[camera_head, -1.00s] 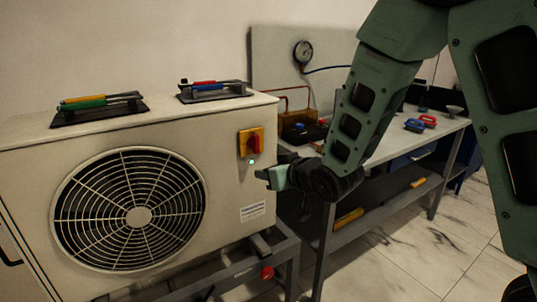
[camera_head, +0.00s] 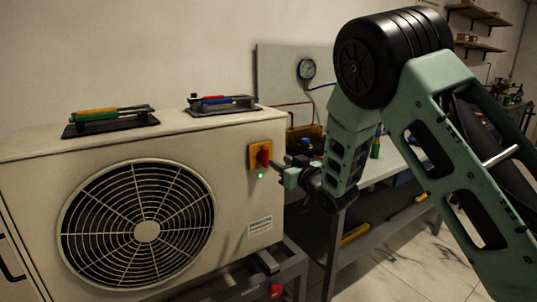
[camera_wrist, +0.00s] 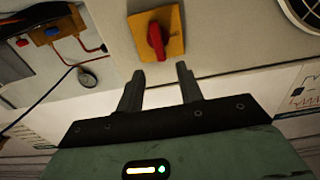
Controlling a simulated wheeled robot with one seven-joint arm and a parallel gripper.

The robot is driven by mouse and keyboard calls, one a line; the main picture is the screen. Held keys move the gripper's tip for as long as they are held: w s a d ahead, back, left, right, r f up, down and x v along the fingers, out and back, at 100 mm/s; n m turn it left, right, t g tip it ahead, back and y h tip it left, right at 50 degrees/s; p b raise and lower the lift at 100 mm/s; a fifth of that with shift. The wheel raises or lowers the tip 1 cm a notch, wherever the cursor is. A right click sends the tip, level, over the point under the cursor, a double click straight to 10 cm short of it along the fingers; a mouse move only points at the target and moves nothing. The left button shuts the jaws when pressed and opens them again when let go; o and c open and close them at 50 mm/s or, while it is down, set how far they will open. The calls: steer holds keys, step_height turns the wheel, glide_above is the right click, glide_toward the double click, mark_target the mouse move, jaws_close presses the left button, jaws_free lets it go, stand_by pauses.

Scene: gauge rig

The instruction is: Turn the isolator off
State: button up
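The isolator is a red rotary handle (camera_head: 264,154) on a yellow plate (camera_head: 254,160), on the right part of the white fan unit's front. A green light (camera_head: 260,175) glows just below it. In the wrist view the red handle (camera_wrist: 156,40) lies along the length of its yellow plate (camera_wrist: 176,20), beyond the fingertips. My gripper (camera_wrist: 160,72) is open and empty, its two fingers pointing at the plate with the handle roughly between their lines. It does not touch the handle in the wrist view. In the head view my gripper (camera_head: 283,167) is just right of the handle.
The white fan unit (camera_head: 232,140) carries two tool racks on top, one with green and orange handles (camera_head: 97,114), one with red and blue (camera_head: 214,100). A workbench (camera_head: 400,165) with a pressure gauge (camera_head: 306,69) on the board behind stands to the right.

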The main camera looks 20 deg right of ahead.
mark_target(267, 154)
steer(key=x, duration=0.8)
steer(key=shift+p, duration=0.35)
jaws_close()
